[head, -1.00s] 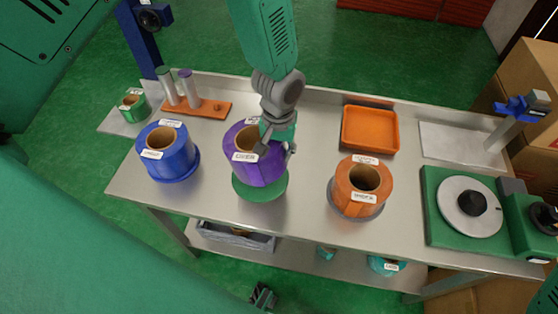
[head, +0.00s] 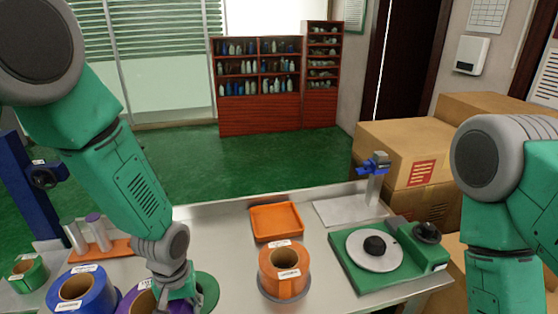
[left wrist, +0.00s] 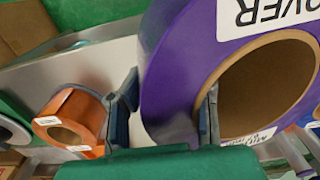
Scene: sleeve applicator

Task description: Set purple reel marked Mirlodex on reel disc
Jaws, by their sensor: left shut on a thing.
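The purple reel (head: 134,301) is at the bottom edge of the head view, partly cut off and partly behind my left gripper (head: 178,293). In the left wrist view my left gripper (left wrist: 165,108) is shut on the wall of the purple reel (left wrist: 170,75), one finger inside its brown core and one outside. Its white label (left wrist: 262,12) shows only partly. A pale grey reel disc (head: 358,258) with a black hub lies bare on a green base at the right. My right arm is at the right edge; its gripper is out of view.
An orange reel (head: 272,271) stands between the purple reel and the green base (head: 345,276). A blue reel (head: 90,289) is left of the purple one. A green disc (head: 208,288) shows beside my left gripper. An orange tray (head: 277,236) and blue-topped stand (head: 374,185) are behind.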

